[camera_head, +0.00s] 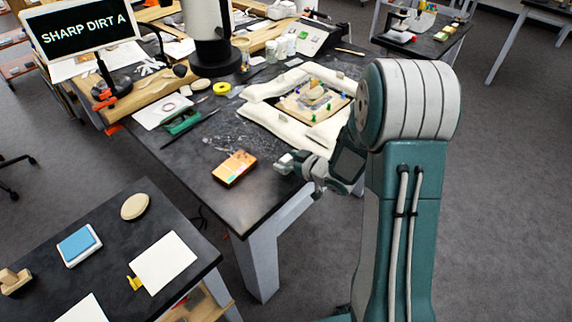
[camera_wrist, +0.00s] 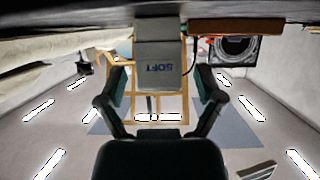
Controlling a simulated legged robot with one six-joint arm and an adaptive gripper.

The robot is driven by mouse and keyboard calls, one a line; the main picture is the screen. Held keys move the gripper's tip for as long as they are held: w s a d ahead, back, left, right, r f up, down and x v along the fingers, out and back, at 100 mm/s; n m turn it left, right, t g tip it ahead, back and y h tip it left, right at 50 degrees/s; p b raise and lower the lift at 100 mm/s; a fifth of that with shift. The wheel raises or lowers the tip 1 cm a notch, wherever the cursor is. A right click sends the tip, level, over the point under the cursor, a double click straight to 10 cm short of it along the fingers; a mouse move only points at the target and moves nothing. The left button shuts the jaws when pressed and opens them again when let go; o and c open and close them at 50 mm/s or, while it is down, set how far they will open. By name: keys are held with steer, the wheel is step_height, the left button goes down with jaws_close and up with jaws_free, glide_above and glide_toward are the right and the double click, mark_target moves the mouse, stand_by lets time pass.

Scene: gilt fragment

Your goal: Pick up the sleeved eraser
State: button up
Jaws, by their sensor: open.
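The sleeved eraser (camera_wrist: 160,62) shows in the wrist view as a pale grey block with a sleeve lettered "SOFT". It lies against the dark tabletop, which runs along the top of that upside-down-looking view. My gripper (camera_wrist: 161,88) is open, with one finger on each side of the eraser. Gaps seem to show between the fingers and its sides; contact cannot be told for sure. In the head view my gripper (camera_head: 300,169) is low at the right edge of the dark table (camera_head: 205,185). There the eraser is hard to tell from the pale fingertips.
An orange box (camera_head: 234,168) lies left of my gripper. Behind it, pale padded bolsters (camera_head: 257,113) surround a gilt fragment (camera_head: 313,94) on a board. A green tool (camera_head: 184,123) and yellow tape (camera_head: 222,88) lie further left. A lower table (camera_head: 110,235) stands front left.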

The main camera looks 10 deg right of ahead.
steer(key=shift+w+a+f, duration=0.1)
steer(key=shift+w+a, duration=0.05)
steer(key=shift+a, duration=0.1)
steer(key=shift+d, duration=0.2)
jaws_close()
